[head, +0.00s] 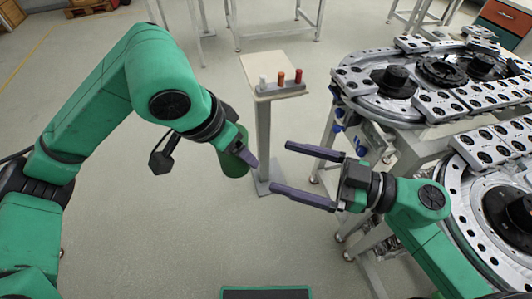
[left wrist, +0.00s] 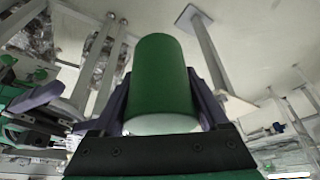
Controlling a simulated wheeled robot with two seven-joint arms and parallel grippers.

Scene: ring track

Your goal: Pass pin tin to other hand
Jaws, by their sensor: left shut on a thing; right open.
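The pin tin is a dark green cylinder (head: 233,158), partly hidden behind my left gripper (head: 250,158) in the head view. In the left wrist view the green tin (left wrist: 162,80) sits between the two fingers of my left gripper (left wrist: 165,100), which is shut on it. My right gripper (head: 310,172) is open and empty in the head view. Its fingers point left toward the tin, with a gap between them and it. A finger that looks like the right gripper's shows at the left of the left wrist view.
A small pedestal stand (head: 278,75) behind the grippers bears a rack with white, orange and red pins (head: 281,80). The ring track (head: 410,85) with metal carriers fills the right side. Grey floor lies open around the stand.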

